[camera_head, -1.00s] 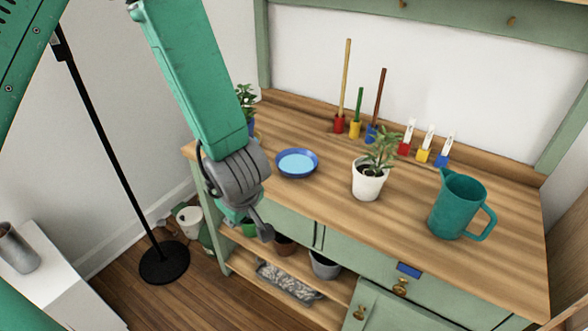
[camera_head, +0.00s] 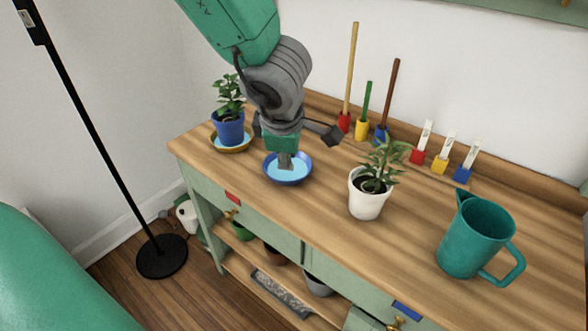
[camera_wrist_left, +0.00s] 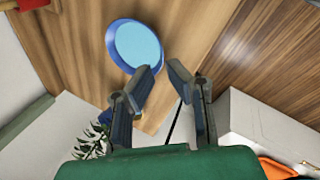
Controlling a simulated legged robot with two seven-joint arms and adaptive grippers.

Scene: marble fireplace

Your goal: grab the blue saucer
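The blue saucer (camera_head: 272,174), with a dark blue rim and light blue inside, lies on the wooden tabletop near its front edge, left of the white-potted plant. It also shows in the left wrist view (camera_wrist_left: 137,42), just beyond the fingertips. My left gripper (camera_head: 296,150) is above the saucer in the head view, with one finger hiding part of its middle. In the left wrist view the fingers (camera_wrist_left: 165,72) are spread apart with nothing between them. Whether a finger touches the saucer I cannot tell. My right gripper is not in view.
A blue-potted plant (camera_head: 230,130) on a small dish (camera_head: 240,149) stands left of the saucer. A white-potted plant (camera_head: 365,198) and a teal pitcher (camera_head: 475,237) stand to the right. Coloured tools (camera_head: 362,128) line the back. A black lamp stand (camera_head: 95,145) is on the left.

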